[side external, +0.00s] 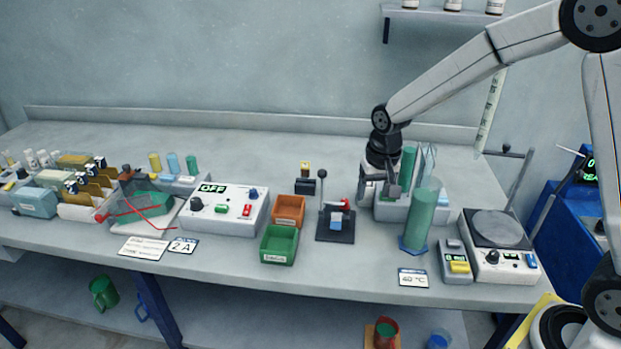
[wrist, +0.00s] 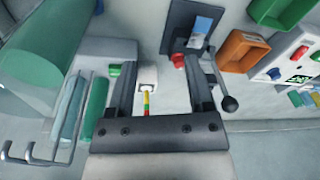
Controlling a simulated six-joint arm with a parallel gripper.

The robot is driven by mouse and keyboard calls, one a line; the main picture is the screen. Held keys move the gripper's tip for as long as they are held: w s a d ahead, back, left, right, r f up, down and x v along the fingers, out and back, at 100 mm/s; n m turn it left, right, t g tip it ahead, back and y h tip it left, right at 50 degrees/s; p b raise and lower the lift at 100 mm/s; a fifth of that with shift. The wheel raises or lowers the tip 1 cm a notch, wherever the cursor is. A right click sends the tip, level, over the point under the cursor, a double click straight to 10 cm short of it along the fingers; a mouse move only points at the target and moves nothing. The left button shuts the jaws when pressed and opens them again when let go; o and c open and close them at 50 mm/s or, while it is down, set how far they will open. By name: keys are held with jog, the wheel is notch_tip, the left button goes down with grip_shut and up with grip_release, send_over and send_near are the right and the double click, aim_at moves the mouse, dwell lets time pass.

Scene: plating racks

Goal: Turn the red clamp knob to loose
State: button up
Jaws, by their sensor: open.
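The red clamp knob (side external: 345,204) is on a small dark clamp fixture (side external: 335,230) that stands on the bench and holds a blue-and-white block (side external: 336,221). In the wrist view the red knob (wrist: 179,60) shows near the tip of the right finger. A black lever with a ball end (side external: 322,175) rises from the fixture; its ball (wrist: 229,103) shows right of the fingers. My gripper (side external: 377,197) is open and empty, pointing down to the right of the fixture. In the wrist view, my open fingers (wrist: 165,62) have the knob between or just beyond them; depth is unclear.
Orange (side external: 289,209) and green (side external: 279,244) bins are left of the fixture. A hotplate (side external: 497,228) is farther right. The bench front before the fixture is clear.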

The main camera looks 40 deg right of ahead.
aim_at(345, 200)
jog(key=w+m, duration=0.1)
jog(key=w, duration=0.2)
jog(key=w+d+f+m, duration=0.1)
jog(key=w, duration=0.3)
jog(key=w+d+m+g, duration=0.1)
jog(key=w, duration=0.2)
jog(key=shift+w+f+m, duration=0.3)
jog(key=shift+f, duration=0.1)
jog(key=shift+f, duration=3.8)
grip_shut()
